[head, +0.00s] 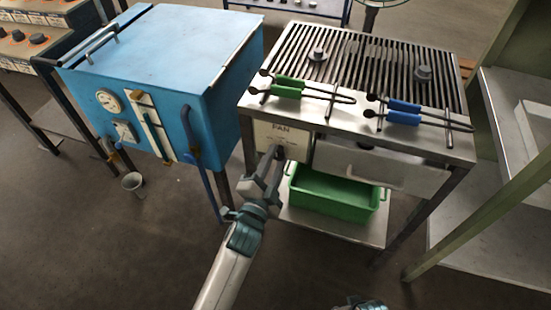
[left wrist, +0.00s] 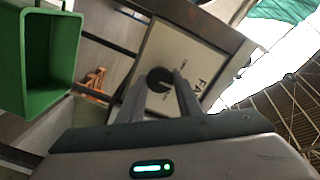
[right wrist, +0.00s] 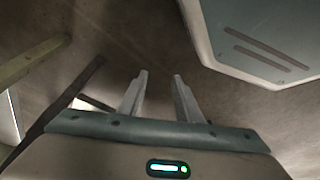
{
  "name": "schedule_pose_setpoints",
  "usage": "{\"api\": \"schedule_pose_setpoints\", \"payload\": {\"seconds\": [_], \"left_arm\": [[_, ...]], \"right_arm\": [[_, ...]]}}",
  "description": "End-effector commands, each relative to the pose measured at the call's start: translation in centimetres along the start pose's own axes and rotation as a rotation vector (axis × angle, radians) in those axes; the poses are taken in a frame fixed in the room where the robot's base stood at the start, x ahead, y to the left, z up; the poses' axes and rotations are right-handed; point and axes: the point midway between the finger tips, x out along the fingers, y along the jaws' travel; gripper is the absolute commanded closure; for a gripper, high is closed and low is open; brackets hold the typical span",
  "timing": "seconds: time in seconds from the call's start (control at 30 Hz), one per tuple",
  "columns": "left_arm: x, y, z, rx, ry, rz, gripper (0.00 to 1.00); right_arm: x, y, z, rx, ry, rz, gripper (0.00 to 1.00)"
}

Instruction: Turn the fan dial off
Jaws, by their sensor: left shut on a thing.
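The fan dial (left wrist: 157,76) is a dark round knob on a pale panel (head: 268,135) marked FAN, at the front left of the slatted steel table. My left gripper (head: 279,152) reaches up to the panel and is shut on the dial. In the left wrist view its two fingers (left wrist: 160,84) stand on either side of the knob and partly cover it. In the head view the gripper hides most of the dial, and I cannot read its setting. My right gripper (right wrist: 160,74) is open and empty, away from the panel; only a little of it shows at the head view's bottom edge.
A blue furnace (head: 165,60) with gauges stands left of the table (head: 440,155). Green tongs (head: 300,88) and blue tongs (head: 405,112) lie on top. A green bin (head: 335,196) sits on the shelf below. A green-framed shelf (head: 490,225) stands at right. Floor in front is clear.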

Motion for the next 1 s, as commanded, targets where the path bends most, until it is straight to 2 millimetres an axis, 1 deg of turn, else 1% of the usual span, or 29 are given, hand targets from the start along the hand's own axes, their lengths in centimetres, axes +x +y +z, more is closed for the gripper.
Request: {"api": "schedule_pose_setpoints", "payload": {"seconds": [0.03,0.23,0.37,0.53,0.57,0.6,0.7,1.0], "left_arm": [[0.0,-0.1,-0.1,-0.021,-0.001,0.001,0.91],[0.0,-0.1,-0.1,-0.141,-0.002,0.002,0.91],[0.0,-0.2,-0.1,-0.246,-0.002,0.002,0.91],[0.0,-0.2,-0.1,-0.392,-0.002,0.002,0.91],[0.0,-0.2,-0.1,-0.419,-0.002,0.002,0.91],[0.0,-0.2,-0.1,-0.452,-0.003,0.002,0.91],[0.0,-0.2,-0.1,-0.533,-0.002,0.002,0.91],[0.0,-0.1,-0.1,-0.699,-0.001,0.001,0.91]], "right_arm": [[0.8,0.1,0.2,0.001,-0.008,0.001,0.69],[2.7,0.2,1.4,0.001,-0.013,0.0,0.69],[4.2,0.3,2.5,0.002,-0.017,0.0,0.69],[6.1,0.5,4.4,0.003,-0.022,0.001,0.69],[6.2,0.4,4.5,0.003,-0.017,0.0,0.69],[6.1,0.2,3.9,0.001,0.004,-0.002,0.69],[6.1,-0.2,3.3,-0.001,0.042,-0.005,0.69],[6.1,-1.1,2.1,-0.007,0.116,-0.013,0.69]]}}
